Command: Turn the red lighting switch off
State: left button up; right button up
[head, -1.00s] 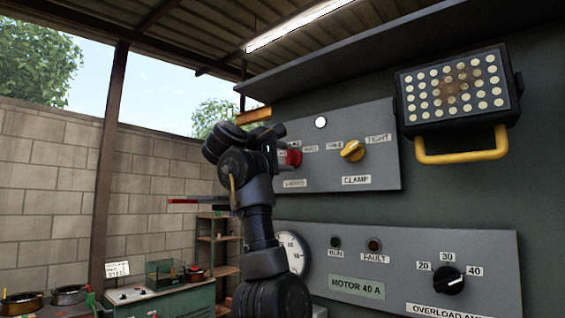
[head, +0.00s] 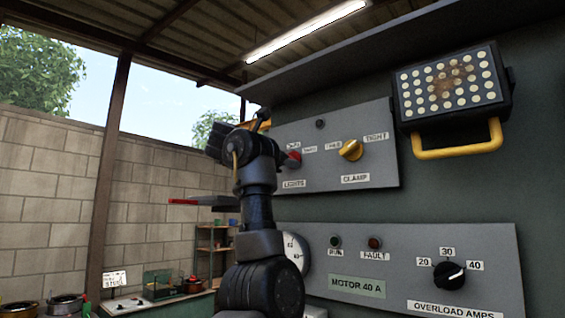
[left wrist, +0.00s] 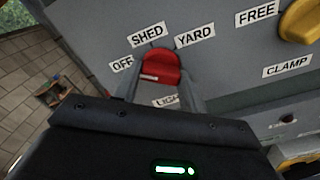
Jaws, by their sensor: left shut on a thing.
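The red lighting switch (head: 293,159) is a knob on the upper grey panel, above a LIGHTS label. In the left wrist view the red knob (left wrist: 160,66) sits under the labels OFF, SHED and YARD. My left gripper (head: 274,150) reaches it from the left; in the left wrist view its fingers (left wrist: 160,82) stand on both sides of the knob, shut on it. A small round lamp (head: 320,124) above the switch is dark. My right gripper is not in view.
A yellow CLAMP knob (head: 351,150) is right of the switch. A floodlight (head: 447,88) with a yellow handle hangs at the upper right. Below is a panel with an OVERLOAD AMPS dial (head: 448,276). A ceiling tube light (head: 305,30) is lit. Free room lies left of the panels.

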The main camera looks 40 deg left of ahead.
pick_arm(q)
jog(key=shift+s+r+n, duration=0.1)
jog(key=shift+r+n, duration=0.1)
jog(key=shift+n, duration=0.3)
jog(key=o, duration=0.7)
jog(key=shift+o, duration=1.4)
jog(key=shift+w+f, duration=0.1)
jog(key=shift+w, duration=0.1)
jog(key=s+b, duration=0.7)
jog(key=s, duration=0.4)
jog(key=shift+d, duration=0.15)
